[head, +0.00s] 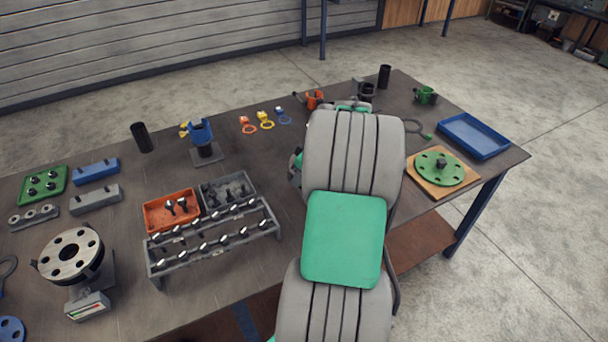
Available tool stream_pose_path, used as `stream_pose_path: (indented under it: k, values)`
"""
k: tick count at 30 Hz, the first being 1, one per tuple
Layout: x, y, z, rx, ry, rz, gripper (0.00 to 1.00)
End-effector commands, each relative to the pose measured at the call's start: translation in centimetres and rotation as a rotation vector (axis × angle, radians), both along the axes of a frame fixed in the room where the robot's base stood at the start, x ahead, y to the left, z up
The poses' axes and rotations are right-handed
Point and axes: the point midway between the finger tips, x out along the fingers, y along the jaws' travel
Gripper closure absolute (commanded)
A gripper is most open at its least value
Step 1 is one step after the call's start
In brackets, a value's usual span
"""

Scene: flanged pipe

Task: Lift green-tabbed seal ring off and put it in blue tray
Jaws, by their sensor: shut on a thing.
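A thin dark ring with a small green tab (427,137) shows just right of my arm, near the green flange; I cannot tell whether it rests on the table or is held. The blue tray (473,137) stands at the table's right end, and its visible floor is empty. My arm crosses the middle of the head view and hides the table behind it. My gripper's fingers and whatever is between them are hidden behind the arm.
A green flange (440,168) lies on a wooden board in front of the blue tray. A green cup-like part (426,96) and a black cylinder (384,76) stand at the back. A bolt rack (213,240), an orange bin (171,212) and a round flange on a stand (70,254) fill the left.

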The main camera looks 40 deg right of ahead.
Motion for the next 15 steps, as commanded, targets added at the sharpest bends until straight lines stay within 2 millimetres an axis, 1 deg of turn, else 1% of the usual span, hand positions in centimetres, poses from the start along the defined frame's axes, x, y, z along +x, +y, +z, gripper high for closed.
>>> stream_pose_path:
  k: [4, 6, 8, 11, 12, 13, 15]
  values:
    - [0.0, -0.1, 1.4, -0.005, -0.002, 0.000, 1.00]
    - [-0.2, -0.3, 2.8, -0.005, -0.002, -0.002, 1.00]
    - [-1.3, -1.1, 4.2, -0.006, -0.003, -0.006, 1.00]
    - [-3.3, -2.4, 7.0, -0.008, -0.003, -0.007, 1.00]
    - [-4.1, -3.0, 8.3, -0.006, -0.003, -0.007, 1.00]
    - [-4.8, -3.4, 9.0, -0.007, -0.002, -0.007, 1.00]
    - [-6.9, -4.6, 9.8, -0.003, 0.000, -0.009, 1.00]
